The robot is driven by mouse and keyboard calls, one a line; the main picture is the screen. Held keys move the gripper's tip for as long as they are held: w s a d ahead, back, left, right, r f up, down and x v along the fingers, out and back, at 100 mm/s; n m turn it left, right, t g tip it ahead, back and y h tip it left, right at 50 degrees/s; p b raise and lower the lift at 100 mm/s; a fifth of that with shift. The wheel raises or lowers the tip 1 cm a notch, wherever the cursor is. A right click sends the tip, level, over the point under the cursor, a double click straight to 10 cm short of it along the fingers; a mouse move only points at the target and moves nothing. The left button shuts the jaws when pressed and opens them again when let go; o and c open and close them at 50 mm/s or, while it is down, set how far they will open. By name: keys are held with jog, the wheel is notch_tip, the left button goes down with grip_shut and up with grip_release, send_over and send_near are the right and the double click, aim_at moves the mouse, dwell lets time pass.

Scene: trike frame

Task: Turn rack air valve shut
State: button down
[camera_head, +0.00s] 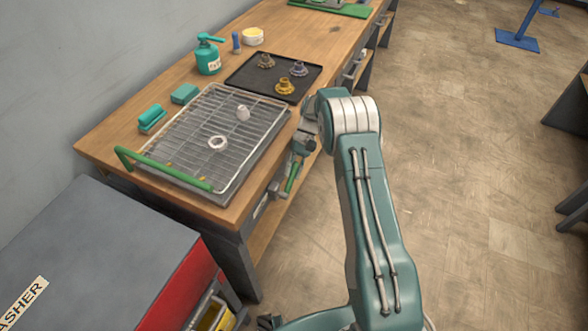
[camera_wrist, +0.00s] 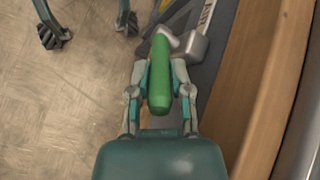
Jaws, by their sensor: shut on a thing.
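The rack air valve shows as a green lever handle (camera_wrist: 159,75) on a grey metal body (camera_wrist: 190,45) at the front side of the workbench. In the wrist view the handle lies between the two fingers of my gripper (camera_wrist: 160,85), which is shut on it. In the head view the green handle (camera_head: 292,178) hangs below the bench's front edge, slanting down, and my gripper (camera_head: 298,160) is at its upper part. My wrist and arm partly hide the valve there. I cannot tell the valve's exact turn angle.
A black tray (camera_head: 246,83) holds several gears. A teal pump bottle (camera_head: 207,58) stands behind. A grey and red washer (camera_head: 110,250) is at lower left.

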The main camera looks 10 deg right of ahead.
jog(key=shift+w+d+f, duration=0.1)
jog(key=shift+d+f, duration=0.05)
jog(key=shift+f, duration=0.05)
jog(key=shift+w+f+g+y, duration=0.15)
jog(key=shift+g+y, duration=0.15)
jog(key=shift+g, duration=0.2)
jog(key=c, duration=0.5)
grip_release()
jog(key=shift+c, duration=0.2)
jog(key=v, duration=0.7)
jog(key=shift+w, duration=0.25)
